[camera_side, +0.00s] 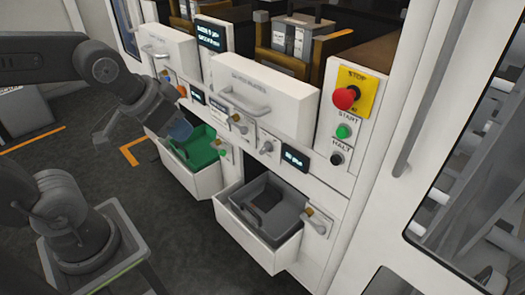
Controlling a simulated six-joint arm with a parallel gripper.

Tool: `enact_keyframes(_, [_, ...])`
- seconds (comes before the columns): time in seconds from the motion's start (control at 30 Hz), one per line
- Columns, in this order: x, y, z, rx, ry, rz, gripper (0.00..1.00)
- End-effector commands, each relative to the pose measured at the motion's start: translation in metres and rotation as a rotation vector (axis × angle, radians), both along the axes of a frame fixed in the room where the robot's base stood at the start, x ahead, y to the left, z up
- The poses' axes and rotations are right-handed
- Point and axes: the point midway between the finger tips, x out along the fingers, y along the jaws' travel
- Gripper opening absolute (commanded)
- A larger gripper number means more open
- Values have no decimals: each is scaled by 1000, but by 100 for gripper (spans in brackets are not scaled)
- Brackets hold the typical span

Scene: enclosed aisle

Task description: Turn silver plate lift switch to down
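A white panel holds several small switches. One switch (237,120) is below the wide drawer front (262,92), whose small label seems to end in "plates". Another switch (266,147) sits to its lower right. Other small controls are beside the green bin and the grey bin. The labels are too small to tell which is the silver plate lift switch, and lever positions are unclear. My gripper (174,126) is at the left, in front of the panel near the green bin's upper left. Its fingers are too dark and small to read.
An open drawer holds a green bin (203,155); another drawer, lower right, holds a grey bin (285,190). Both stick out from the panel. Drawer handles (245,104) protrude. A red stop button (344,98) and green start button (343,131) are at right. Dark floor is open in front.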

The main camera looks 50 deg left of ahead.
Motion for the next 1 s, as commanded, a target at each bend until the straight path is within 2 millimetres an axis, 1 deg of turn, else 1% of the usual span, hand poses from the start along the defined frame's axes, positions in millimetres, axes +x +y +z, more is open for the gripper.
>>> enact_keyframes(0.03, [17, 4, -8, 21, -13, -12, 29])
enact_keyframes(0.07, [29, 7, -12, 35, -32, -22, 32])
enact_keyframes(0.1, [45, 11, -19, 57, -57, -38, 35])
enact_keyframes(0.17, [68, 18, -30, 92, -97, -66, 41])
enact_keyframes(0.2, [82, 22, -38, 117, -124, -83, 43])
enact_keyframes(0.3, [115, 34, -60, 177, -194, -130, 43])
enact_keyframes(0.4, [141, 43, -81, 232, -258, -173, 43])
enact_keyframes(0.5, [160, 51, -101, 276, -318, -207, 43])
enact_keyframes(0.67, [182, 59, -136, 329, -423, -255, 43])
enact_keyframes(0.8, [193, 64, -172, 366, -536, -295, 43])
enact_keyframes(0.9, [193, 66, -198, 386, -625, -316, 43])
enact_keyframes(1.0, [187, 66, -221, 399, -718, -326, 43])
